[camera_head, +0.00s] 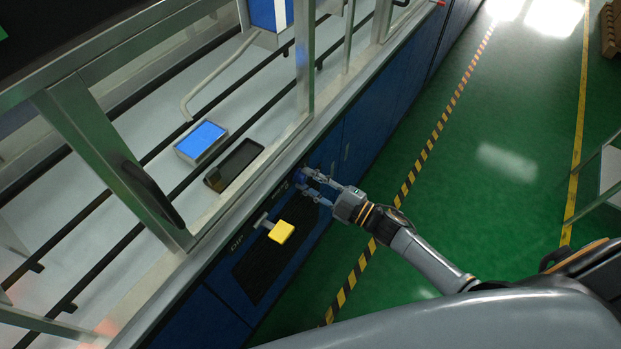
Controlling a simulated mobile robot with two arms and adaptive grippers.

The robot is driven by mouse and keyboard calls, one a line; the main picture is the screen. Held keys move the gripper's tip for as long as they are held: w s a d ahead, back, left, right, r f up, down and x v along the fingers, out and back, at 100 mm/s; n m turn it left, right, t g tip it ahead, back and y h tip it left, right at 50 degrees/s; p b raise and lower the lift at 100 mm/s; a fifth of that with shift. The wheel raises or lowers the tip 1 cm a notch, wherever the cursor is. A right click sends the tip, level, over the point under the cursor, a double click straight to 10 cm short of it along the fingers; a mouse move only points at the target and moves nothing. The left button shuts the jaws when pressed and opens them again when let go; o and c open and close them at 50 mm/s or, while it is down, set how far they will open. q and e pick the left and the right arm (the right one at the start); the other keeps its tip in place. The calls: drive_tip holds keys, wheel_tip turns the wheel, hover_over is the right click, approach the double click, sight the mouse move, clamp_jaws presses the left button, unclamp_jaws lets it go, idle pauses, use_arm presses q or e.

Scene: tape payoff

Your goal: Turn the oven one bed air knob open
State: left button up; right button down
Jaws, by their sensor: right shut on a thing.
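My right gripper (304,180) reaches in from the lower right to the blue front panel of the machine. Its fingers are shut on a small dark blue knob (299,176) on that panel, just below the metal ledge. The fingers hide much of the knob, and I cannot read its turn angle or any label. My left gripper is not in view.
A yellow block-shaped handle (281,231) sticks out of the panel just left of and below my gripper. A lit blue screen (201,141) and a dark tray (234,164) are inside the metal frame. Green floor (480,160) with striped tape is clear to the right.

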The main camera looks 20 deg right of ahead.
drive_tip(key=shift+m, duration=1.2)
drive_tip(key=shift+f+p, duration=0.1)
drive_tip(key=shift+p, duration=0.2)
drive_tip(key=c, duration=1)
unclamp_jaws()
drive_tip(key=shift+c, duration=0.2)
drive_tip(key=shift+s, duration=0.1)
drive_tip(key=v, duration=1.2)
